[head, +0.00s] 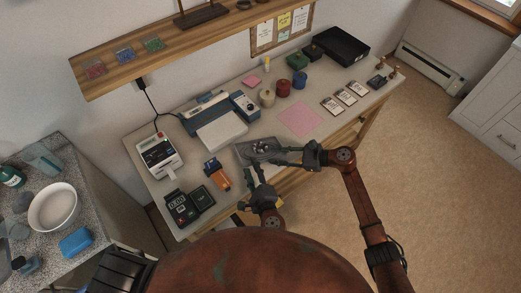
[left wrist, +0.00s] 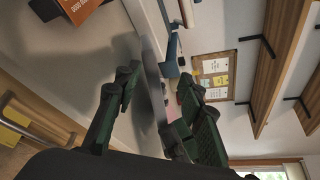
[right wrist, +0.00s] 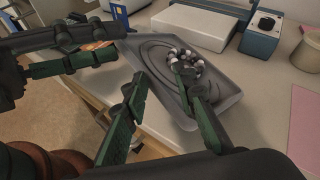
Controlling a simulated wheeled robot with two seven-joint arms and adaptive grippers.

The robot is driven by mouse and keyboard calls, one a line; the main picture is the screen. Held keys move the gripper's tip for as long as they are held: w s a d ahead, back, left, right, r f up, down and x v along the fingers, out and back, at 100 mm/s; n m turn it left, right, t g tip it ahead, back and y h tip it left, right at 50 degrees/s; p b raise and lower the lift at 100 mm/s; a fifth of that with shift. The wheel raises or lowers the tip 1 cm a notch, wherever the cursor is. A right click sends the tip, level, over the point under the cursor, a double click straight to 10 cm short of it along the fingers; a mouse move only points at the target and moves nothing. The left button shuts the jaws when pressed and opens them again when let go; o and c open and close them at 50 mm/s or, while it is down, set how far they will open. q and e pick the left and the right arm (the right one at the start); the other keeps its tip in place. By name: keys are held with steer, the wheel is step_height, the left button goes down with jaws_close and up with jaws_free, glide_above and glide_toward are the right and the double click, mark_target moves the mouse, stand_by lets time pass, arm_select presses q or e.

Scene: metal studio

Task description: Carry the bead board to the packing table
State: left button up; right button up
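The bead board (head: 243,152) is a grey tray with curved grooves and a cluster of black, white and grey beads (right wrist: 187,62). It is at the front edge of the long table (head: 215,165), with one side apparently over the edge. My left gripper (head: 256,180) is at its near left side; in the left wrist view its spread fingers have the board edge-on (left wrist: 153,80) between them. My right gripper (head: 283,155) is at the board's right part; in the right wrist view its fingers (right wrist: 165,105) are apart, one over the board, one outside its rim. Finger contact is unclear.
A granite counter (head: 95,250) stands left. Floor (head: 430,160) is clear at right.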

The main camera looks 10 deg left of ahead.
arm_select(q)
steer(key=shift+v, duration=0.95)
steer(key=shift+s, duration=0.15)
arm_select(e)
steer(key=shift+d, duration=0.1)
arm_select(q)
steer(key=shift+d, duration=0.1)
arm_select(e)
steer(key=v, duration=1.1)
steer(key=shift+d+r, duration=0.2)
steer(key=shift+d, duration=0.15)
steer(key=shift+a, duration=0.1)
